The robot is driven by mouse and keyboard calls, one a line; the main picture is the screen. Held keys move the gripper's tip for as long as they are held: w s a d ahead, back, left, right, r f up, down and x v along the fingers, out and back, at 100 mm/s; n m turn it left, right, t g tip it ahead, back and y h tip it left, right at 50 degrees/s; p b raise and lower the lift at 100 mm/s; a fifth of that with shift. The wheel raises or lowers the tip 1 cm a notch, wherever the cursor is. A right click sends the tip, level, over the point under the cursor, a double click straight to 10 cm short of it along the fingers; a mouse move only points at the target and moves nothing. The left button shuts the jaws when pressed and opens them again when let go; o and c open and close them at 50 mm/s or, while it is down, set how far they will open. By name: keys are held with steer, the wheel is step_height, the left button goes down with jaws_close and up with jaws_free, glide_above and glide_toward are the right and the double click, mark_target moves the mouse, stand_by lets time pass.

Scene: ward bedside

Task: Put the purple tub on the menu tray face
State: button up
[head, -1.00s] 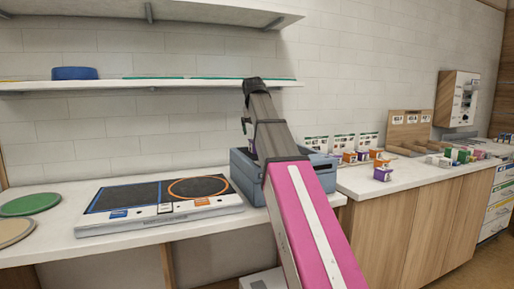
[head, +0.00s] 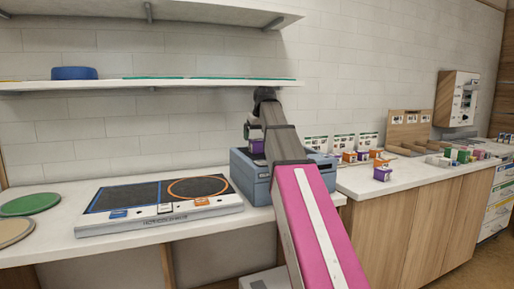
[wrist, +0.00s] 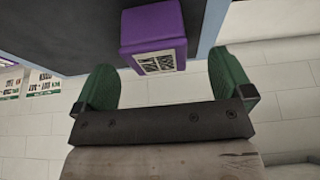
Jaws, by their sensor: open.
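The purple tub (head: 257,146) stands on the top of the blue-grey box, partly behind my arm. In the wrist view the purple tub (wrist: 152,30) shows a white printed label and sits over a dark surface. My gripper (wrist: 165,72) is open, its two green fingers on either side of the tub's near end, with visible gaps. In the head view my gripper is small and mostly hidden by my arm. The menu tray (head: 150,223) appears to be the white slab on the left counter, with dark panels outlined in blue and an orange ring.
The blue-grey box (head: 249,181) stands right of the slab. A green disc (head: 30,204) and a beige disc (head: 14,231) lie at the left. A shelf (head: 190,83) runs above. Small cartons and another purple tub (head: 382,174) stand on the right counter.

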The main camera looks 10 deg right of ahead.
mark_target(257, 140)
steer(key=shift+x, duration=2.3)
steer(key=shift+w+d+r, duration=0.1)
steer(key=shift+w+d, duration=0.05)
steer(key=shift+w, duration=0.05)
steer(key=c, duration=1.2)
steer(key=shift+r, duration=0.15)
